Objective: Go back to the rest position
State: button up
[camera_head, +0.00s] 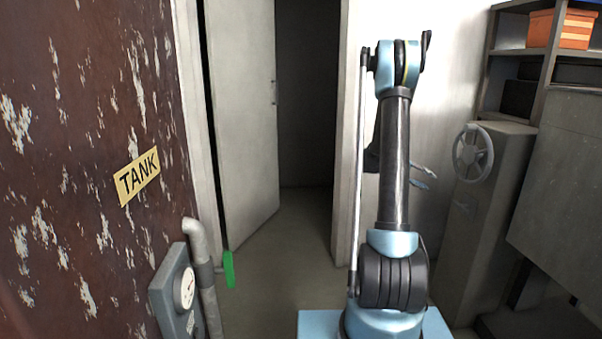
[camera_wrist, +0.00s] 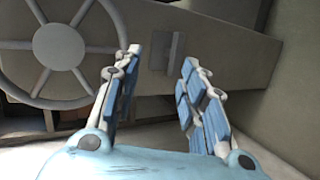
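My arm stands upright in the head view, bent at the top. My gripper (camera_head: 424,177) shows only in part behind the arm, with its finger tips sticking out to the right. In the wrist view my gripper (camera_wrist: 160,85) has its two blue-padded fingers spread apart, with nothing between them. Beyond the fingers are a spoked handwheel (camera_wrist: 60,47) and a grey cabinet face (camera_wrist: 230,70). The fingers appear clear of both.
The handwheel (camera_head: 473,153) is on a grey cabinet (camera_head: 490,220) at right, beside shelves with an orange box (camera_head: 560,29). A rusty tank (camera_head: 80,150) with a gauge (camera_head: 184,288), pipe (camera_head: 208,290) and green handle (camera_head: 229,269) is at left. A door (camera_head: 240,110) stands open ahead.

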jog(key=s+a+r+n+t+y, duration=0.1)
jog(key=s+a+r+y, duration=0.2)
jog(key=s+a, duration=0.6)
jog(key=s+a+r+t+y, duration=0.2)
jog(key=s+a+r+y, duration=0.1)
jog(key=s+a, duration=0.55)
jog(key=s+a+f+y, duration=0.3)
jog(key=s+a, duration=0.4)
jog(key=s, duration=0.4)
jog(key=s+a+f+n+t+y, duration=0.1)
jog(key=s+a+f+y, duration=0.3)
jog(key=s, duration=0.8)
jog(key=a+f, duration=0.2)
jog(key=a, duration=0.2)
jog(key=shift+a+f, duration=0.15)
jog(key=shift+a, duration=0.05)
jog(key=shift+s, duration=0.1)
jog(key=shift+w+f, duration=0.2)
jog(key=shift+w, duration=0.25)
jog(key=shift+c, duration=0.4)
